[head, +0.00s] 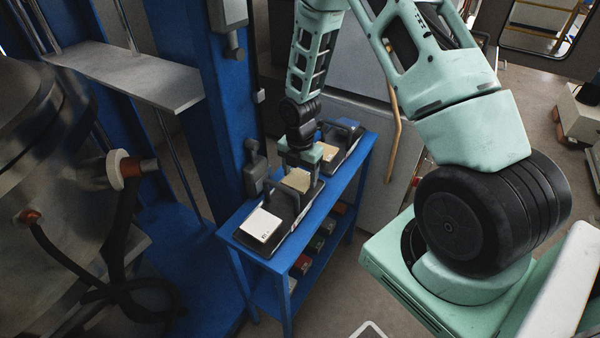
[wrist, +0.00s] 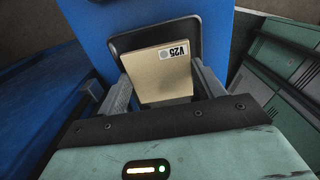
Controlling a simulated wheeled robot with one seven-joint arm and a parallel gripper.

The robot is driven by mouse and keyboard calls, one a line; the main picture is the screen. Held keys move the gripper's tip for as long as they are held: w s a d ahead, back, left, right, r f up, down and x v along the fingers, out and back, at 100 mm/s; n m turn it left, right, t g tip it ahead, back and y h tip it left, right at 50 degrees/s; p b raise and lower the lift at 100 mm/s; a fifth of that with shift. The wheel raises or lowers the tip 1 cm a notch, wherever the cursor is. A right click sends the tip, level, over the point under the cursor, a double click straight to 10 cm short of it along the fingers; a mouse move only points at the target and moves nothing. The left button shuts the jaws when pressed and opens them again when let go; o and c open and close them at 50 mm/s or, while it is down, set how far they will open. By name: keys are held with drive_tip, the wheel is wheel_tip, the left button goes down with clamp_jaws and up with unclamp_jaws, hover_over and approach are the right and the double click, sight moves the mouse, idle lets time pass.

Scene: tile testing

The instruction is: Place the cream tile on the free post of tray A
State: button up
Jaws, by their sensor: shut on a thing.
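The cream tile (wrist: 165,80), with a label reading "V25", is between the two fingers of my gripper (wrist: 163,92) in the wrist view. My gripper is shut on it. In the head view my gripper (head: 299,165) points down over the near black tray (head: 285,229), with the cream tile (head: 298,181) just below it. A white tile (head: 261,224) lies at the near end of that tray. In the wrist view a dark tray rim (wrist: 122,43) shows beyond the tile. The posts are hidden, and I cannot tell whether the tile touches the tray. No tray letter is readable.
The trays stand on a narrow blue table (head: 330,196). A second black tray (head: 350,147) at the far end holds a tan tile (head: 328,152). A blue column (head: 215,130) rises close on the left. Several small bins sit on the lower shelf.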

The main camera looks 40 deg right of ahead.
sight(300, 177)
drive_tip(key=shift+f, duration=0.1)
drive_tip(key=o, duration=1)
wheel_tip(300, 177, up, 12)
drive_tip(key=s+a+r+m, duration=0.3)
drive_tip(key=a+r, duration=0.1)
drive_tip(key=a, duration=0.3)
drive_tip(key=s+a+r+m, duration=0.2)
drive_tip(key=s+a+r, duration=0.15)
drive_tip(key=a, duration=0.45)
drive_tip(key=s+a+r+m, duration=0.1)
drive_tip(key=s+a+m, duration=0.2)
drive_tip(key=s, duration=0.3)
drive_tip(key=s+a+r+m, duration=0.2)
drive_tip(key=s+a+m, duration=0.1)
drive_tip(key=s, duration=0.3)
drive_tip(key=s+a+r+m, duration=0.2)
drive_tip(key=s+a+m, duration=0.1)
drive_tip(key=s, duration=0.3)
drive_tip(key=shift+a+y, duration=0.3)
drive_tip(key=shift+a, duration=0.05)
drive_tip(key=shift+w, duration=0.1)
